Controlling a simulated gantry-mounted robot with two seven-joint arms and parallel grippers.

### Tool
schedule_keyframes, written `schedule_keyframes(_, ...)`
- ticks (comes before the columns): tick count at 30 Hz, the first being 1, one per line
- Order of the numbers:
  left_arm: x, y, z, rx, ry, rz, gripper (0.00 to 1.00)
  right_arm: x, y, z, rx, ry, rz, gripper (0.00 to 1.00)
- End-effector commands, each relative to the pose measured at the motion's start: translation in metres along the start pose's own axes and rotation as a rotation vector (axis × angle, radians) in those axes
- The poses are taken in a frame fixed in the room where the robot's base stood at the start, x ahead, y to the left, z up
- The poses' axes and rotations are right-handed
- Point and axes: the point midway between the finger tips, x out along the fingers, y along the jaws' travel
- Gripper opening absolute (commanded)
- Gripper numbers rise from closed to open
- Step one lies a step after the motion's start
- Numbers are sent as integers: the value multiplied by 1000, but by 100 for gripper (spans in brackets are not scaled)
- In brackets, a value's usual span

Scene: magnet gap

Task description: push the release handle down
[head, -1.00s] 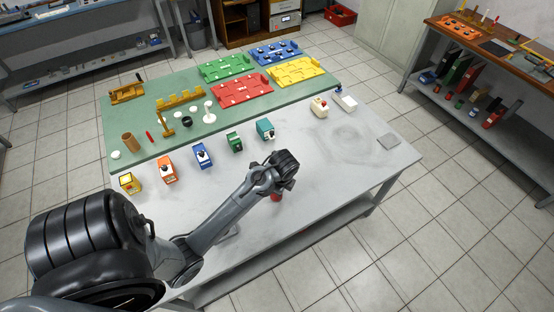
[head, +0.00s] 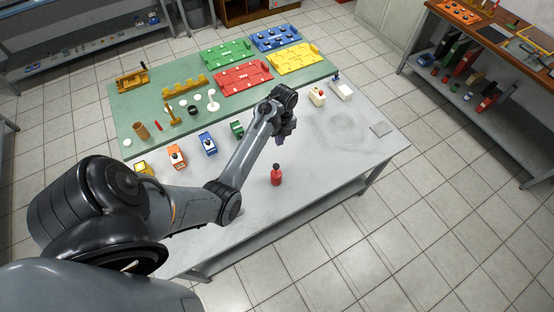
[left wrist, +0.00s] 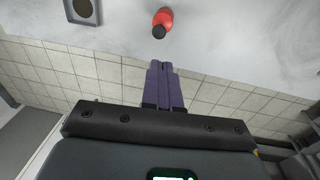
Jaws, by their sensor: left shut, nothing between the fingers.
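My left gripper (head: 281,139) is over the grey-white table (head: 340,150), past the red thing. The left wrist view shows its two purple fingers (left wrist: 163,72) side by side, shut and empty. A red bottle-like thing with a black top (head: 276,176) stands upright near the front edge; it also shows in the left wrist view (left wrist: 163,20), apart from the fingers. A cream block with a red knob (head: 317,97) and a white block with a blue part (head: 343,90) stand at the back right. I cannot tell which part is the release handle. My right gripper is not in view.
Orange (head: 177,156), blue (head: 208,144) and green (head: 237,129) devices stand in a row. Behind them a green mat (head: 120,112) holds coloured trays and small parts. The table's front right is mostly clear.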

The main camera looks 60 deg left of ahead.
Motion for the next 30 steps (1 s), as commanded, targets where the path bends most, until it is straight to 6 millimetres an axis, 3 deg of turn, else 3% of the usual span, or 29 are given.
schedule_keyframes(8, 3, 0, 0, -1, -1, 1, 0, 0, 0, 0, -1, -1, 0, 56)
schedule_keyframes(13, 17, 1, 0, -2, 0, 3, 0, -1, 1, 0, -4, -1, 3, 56)
schedule_keyframes(30, 113, 0, 0, -2, 0, 2, 0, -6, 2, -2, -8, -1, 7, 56)
